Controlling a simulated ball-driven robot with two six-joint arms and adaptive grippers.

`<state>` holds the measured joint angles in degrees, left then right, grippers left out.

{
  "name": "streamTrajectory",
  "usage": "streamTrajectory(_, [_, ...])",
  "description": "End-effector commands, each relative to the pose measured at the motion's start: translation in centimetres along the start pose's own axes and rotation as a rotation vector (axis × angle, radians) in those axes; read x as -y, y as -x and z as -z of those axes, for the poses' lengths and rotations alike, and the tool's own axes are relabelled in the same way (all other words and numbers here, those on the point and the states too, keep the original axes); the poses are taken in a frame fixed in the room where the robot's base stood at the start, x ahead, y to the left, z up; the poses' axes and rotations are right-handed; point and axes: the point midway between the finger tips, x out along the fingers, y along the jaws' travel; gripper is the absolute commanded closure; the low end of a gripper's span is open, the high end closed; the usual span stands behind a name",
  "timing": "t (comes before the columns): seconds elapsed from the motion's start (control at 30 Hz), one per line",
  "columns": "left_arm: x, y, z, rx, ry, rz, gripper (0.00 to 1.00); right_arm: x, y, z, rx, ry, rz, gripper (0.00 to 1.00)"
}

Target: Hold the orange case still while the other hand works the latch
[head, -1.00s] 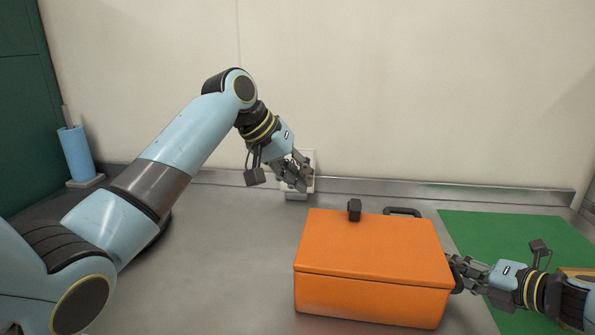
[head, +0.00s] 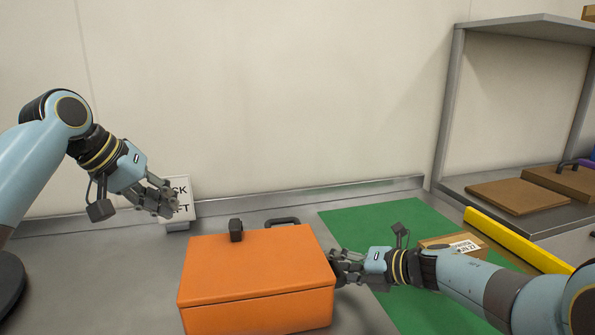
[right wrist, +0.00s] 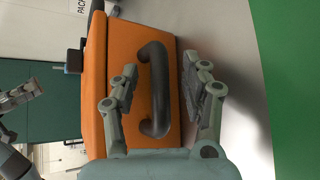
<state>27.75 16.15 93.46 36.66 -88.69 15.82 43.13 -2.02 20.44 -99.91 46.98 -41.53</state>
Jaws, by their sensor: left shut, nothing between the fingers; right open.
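The orange case (head: 255,272) stands closed on the grey bench. A small black latch (head: 236,230) stands up at its back top edge. A dark handle (head: 283,221) shows behind the case. My left gripper (head: 163,203) is shut and empty, in the air left of and behind the latch, apart from the case. My right gripper (head: 342,267) is at the case's right side. In the right wrist view, its open fingers (right wrist: 158,70) stand either side of the dark side handle (right wrist: 157,90); I cannot tell whether they touch it.
A white sign (head: 182,198) stands behind my left gripper, partly hidden by it. A green mat (head: 375,225) lies right of the case, with a labelled cardboard box (head: 455,244) at its edge. A yellow bar (head: 515,240) and a metal shelf (head: 520,215) stand further right.

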Motion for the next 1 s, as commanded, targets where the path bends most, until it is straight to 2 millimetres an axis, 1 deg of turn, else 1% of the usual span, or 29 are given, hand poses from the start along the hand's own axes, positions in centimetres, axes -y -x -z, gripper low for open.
streamTrajectory(0.03, [0.0,0.0,0.0,0.0,0.0,0.0,1.0,0.0,0.0,0.0,0.001,0.0,0.0,0.5])
streamTrajectory(0.1, [0.0,0.0,0.0,0.0,0.0,0.0,1.0,0.0,0.0,-0.1,0.001,0.0,0.0,0.42])
streamTrajectory(0.4, [-0.1,0.2,0.1,0.0,0.0,0.0,1.0,-0.1,0.2,-0.1,0.001,0.0,0.0,0.42])
streamTrajectory(1.0, [-2.1,4.0,2.1,-0.005,-0.002,-0.001,1.0,-0.3,4.7,-0.2,0.001,0.0,0.0,0.42])
